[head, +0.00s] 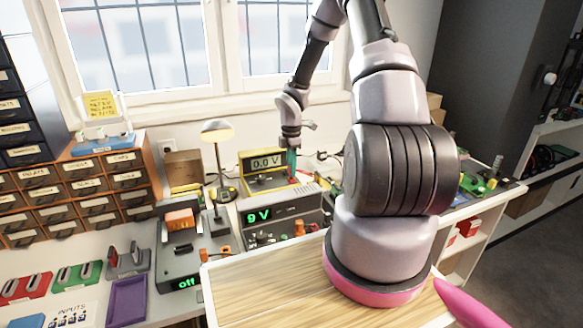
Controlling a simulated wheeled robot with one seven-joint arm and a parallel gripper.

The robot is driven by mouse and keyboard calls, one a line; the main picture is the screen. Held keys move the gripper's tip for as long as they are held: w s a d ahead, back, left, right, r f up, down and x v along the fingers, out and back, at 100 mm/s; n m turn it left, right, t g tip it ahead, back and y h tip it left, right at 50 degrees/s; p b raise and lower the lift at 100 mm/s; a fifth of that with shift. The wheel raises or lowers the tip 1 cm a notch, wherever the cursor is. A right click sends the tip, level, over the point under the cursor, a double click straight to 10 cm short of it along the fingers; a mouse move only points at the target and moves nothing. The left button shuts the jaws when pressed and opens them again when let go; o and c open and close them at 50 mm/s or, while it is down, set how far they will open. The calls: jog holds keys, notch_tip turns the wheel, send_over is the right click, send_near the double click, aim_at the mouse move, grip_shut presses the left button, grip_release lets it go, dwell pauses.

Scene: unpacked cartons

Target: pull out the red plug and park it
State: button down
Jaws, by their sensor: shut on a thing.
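Below stands a grey power supply (310,208) with a green 9 V display. Any parking place for the plug is not clear in this view.
A black and grey box (190,262) showing "off", with an orange block (180,219) on top, stands left of the supply. A desk lamp (218,132) rises behind. Drawer cabinets (75,190) fill the left. My arm hides much of the right side.

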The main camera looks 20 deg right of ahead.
jog(key=shift+f, duration=0.7)
dwell(1.1)
jog(key=c, duration=0.7)
grip_release()
